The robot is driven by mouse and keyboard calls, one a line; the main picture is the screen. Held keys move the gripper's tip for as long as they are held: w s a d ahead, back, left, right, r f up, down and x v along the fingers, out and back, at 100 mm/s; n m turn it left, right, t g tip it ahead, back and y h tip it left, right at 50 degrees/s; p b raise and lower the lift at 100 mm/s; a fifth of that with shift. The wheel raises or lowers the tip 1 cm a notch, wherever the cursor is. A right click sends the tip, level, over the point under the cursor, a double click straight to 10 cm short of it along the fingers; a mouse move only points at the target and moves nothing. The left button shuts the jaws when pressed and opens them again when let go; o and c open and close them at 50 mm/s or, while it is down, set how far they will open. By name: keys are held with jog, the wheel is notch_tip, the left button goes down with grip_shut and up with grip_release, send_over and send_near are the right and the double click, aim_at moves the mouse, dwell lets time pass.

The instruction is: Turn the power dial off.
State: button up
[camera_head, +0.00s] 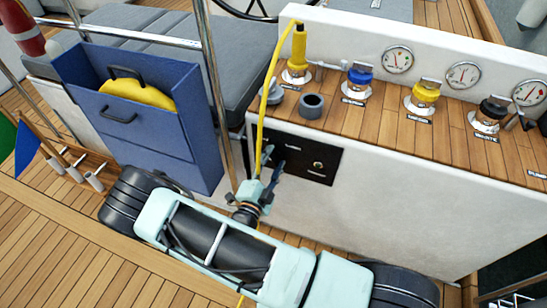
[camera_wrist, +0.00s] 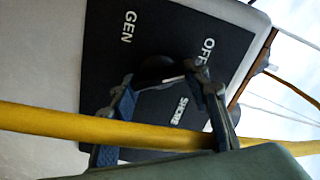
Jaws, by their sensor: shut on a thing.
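The black power panel (camera_head: 317,162) is on the white cockpit wall under the teak counter. In the wrist view the panel (camera_wrist: 108,60) carries the labels GEN, OFF and SHORE. The dark power dial (camera_wrist: 158,68) sits among these labels. My gripper (camera_wrist: 162,82) has its fingers on either side of the dial and is shut on it. In the head view my gripper (camera_head: 278,165) is at the panel's left part, hiding the dial. The dial's pointer direction is hard to tell behind the fingers.
A yellow cable (camera_head: 265,100) hangs from a yellow plug (camera_head: 298,50) past the panel's left side; it crosses close before my fingers in the wrist view (camera_wrist: 60,122). A blue locker (camera_head: 140,125) and a steel post (camera_head: 213,80) stand left. Gauges and colored plugs line the counter.

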jog(key=shift+n+p, duration=0.3)
jog(key=shift+n, duration=0.8)
jog(key=o, duration=1.2)
jog(key=shift+c, duration=0.2)
jog(key=v, duration=1.2)
jog(key=shift+r, duration=0.15)
